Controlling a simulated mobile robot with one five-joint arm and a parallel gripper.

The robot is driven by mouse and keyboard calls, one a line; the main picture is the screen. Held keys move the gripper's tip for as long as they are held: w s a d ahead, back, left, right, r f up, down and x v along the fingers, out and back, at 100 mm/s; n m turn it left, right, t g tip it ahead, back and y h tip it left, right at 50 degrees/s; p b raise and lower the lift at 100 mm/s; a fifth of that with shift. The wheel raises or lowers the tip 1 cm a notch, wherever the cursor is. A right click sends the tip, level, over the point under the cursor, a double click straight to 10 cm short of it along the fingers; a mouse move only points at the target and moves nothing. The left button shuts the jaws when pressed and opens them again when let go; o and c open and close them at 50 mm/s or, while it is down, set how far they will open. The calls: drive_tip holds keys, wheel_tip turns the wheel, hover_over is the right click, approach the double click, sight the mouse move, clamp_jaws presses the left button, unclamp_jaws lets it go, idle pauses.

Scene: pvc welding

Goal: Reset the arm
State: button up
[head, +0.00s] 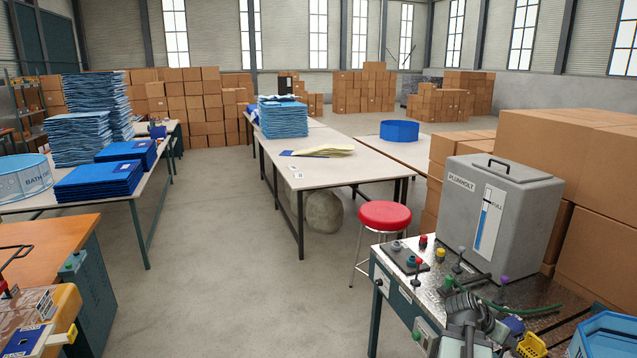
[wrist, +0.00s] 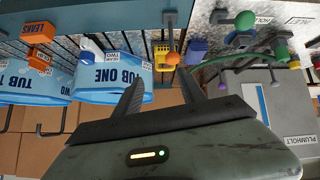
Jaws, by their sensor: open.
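My gripper (wrist: 161,76) shows in the wrist view with its two dark fingers apart and nothing held between them. An orange ball on a yellow block (wrist: 163,54) shows just beyond the fingertips; I cannot tell whether they touch. In the head view a grey jointed shape at the lower right, over the welding bench (head: 400,285), looks like part of my arm; its fingertips cannot be made out there.
A grey Plumholt tank (head: 497,215) stands on the bench, also in the wrist view (wrist: 285,110). Blue tub one (wrist: 112,80) is left of the fingers. A red stool (head: 384,216) stands beside the bench. The floor aisle (head: 215,240) is clear.

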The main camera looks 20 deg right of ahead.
drive_tip(key=w+a+f+n+t+b, duration=0.2)
drive_tip(key=w+a+n+t, duration=0.1)
drive_tip(key=w+a, duration=0.9)
drive_tip(key=w+a+f+n+y+b, duration=0.1)
drive_tip(key=w+a+f, duration=0.1)
drive_tip(key=w+a, duration=0.35)
drive_tip(key=w+a+f+n+t+y+b, duration=0.1)
drive_tip(key=w+a+f+n, duration=0.1)
drive_tip(key=a, duration=0.6)
drive_tip(key=w+a+f+n+y+b, duration=0.1)
drive_tip(key=w+a+f+y, duration=0.15)
drive_tip(key=a, duration=0.45)
drive_tip(key=s+a+f+n+g+y, duration=0.1)
drive_tip(key=a+n, duration=0.3)
drive_tip(key=a, duration=0.7)
drive_tip(key=s+a+f+n+g+y+b, duration=0.1)
drive_tip(key=s+a+f+n+y, duration=0.3)
drive_tip(key=a, duration=0.8)
drive_tip(key=shift+s+a+n+g, duration=0.3)
drive_tip(key=shift+n+g, duration=0.4)
drive_tip(key=shift+d+f, duration=0.1)
drive_tip(key=shift+d, duration=0.05)
